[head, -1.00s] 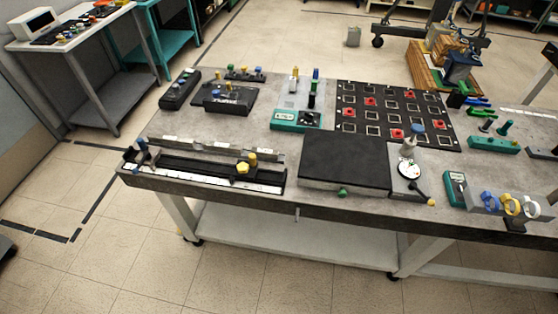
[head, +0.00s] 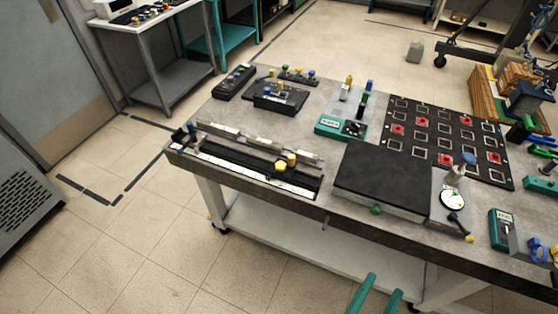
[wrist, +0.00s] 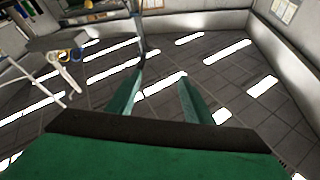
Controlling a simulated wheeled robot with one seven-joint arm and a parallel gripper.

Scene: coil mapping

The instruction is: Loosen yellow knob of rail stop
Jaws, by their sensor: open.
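The rail (head: 240,170) is a long black bar with a pale scale strip, lying along the front left edge of the workbench. A yellow knob (head: 281,165) sits on the stop near the rail's right part, with another yellow piece (head: 291,158) just behind it. My gripper (head: 376,295) shows as two green fingers at the bottom of the head view, in front of the bench and well apart from the rail. In the wrist view my gripper (wrist: 160,82) is open and empty, with floor beyond its fingers. The rail and knob are not seen in the wrist view.
A black slab (head: 383,178) with a green knob (head: 376,209) lies right of the rail. A black grid board (head: 450,140) is behind it. A blue-topped post (head: 458,169) stands on the right. Open floor (head: 140,250) lies front left.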

